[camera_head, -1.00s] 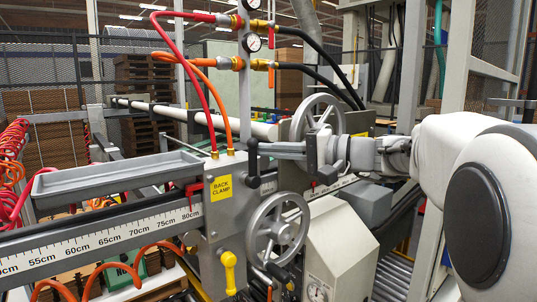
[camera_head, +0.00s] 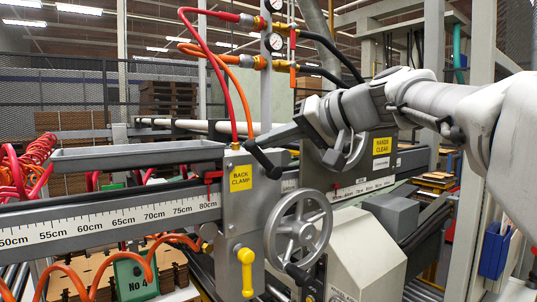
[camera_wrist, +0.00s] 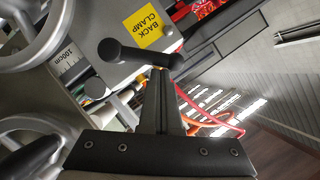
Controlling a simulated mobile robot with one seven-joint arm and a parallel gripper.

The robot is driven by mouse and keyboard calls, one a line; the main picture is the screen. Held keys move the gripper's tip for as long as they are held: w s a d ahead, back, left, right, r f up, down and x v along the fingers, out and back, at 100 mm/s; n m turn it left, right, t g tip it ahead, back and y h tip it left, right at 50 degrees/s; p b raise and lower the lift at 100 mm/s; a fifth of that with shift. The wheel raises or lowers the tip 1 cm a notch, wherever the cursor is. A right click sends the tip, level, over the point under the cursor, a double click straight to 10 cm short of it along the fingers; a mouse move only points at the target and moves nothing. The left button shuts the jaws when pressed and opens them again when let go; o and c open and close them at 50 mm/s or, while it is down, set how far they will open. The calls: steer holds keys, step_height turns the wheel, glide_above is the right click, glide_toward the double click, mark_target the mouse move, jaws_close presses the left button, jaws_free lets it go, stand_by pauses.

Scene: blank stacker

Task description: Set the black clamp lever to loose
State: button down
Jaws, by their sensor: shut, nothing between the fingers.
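The black clamp lever (camera_head: 262,159) is on the grey clamp block (camera_head: 228,190), beside the yellow BACK CLAMP label (camera_head: 241,178). It slants from upper left down to lower right in the head view. In the wrist view the lever (camera_wrist: 143,56) lies across the picture just beyond my fingertips, below the label (camera_wrist: 148,27). My gripper (camera_head: 262,143) comes in from the right, with its fingers shut and empty. Its tips (camera_wrist: 162,72) are close to the lever in both views; I cannot tell whether they touch it.
A spoked handwheel (camera_head: 298,229) is below and right of the lever. A yellow-handled lever (camera_head: 246,272) hangs below the block. Red and orange hoses (camera_head: 228,95) rise just behind the lever. A ruled beam (camera_head: 110,222) and a long tray (camera_head: 135,156) extend left.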

mark_target(256, 154)
steer(key=a+f+n+h+b, duration=0.1)
steer(key=b, duration=0.1)
steer(key=s+a+f+n+t+h+b, duration=0.1)
steer(key=n, duration=0.1)
steer(key=shift+s+a+b, duration=0.15)
steer(key=shift+s+b, duration=0.1)
steer(key=shift+b, duration=0.15)
steer(key=shift+s+a+f+b, duration=0.15)
steer(key=shift+f+b, duration=0.1)
steer(key=shift+b, duration=0.15)
steer(key=shift+a+h, duration=0.1)
steer(key=shift+h, duration=0.2)
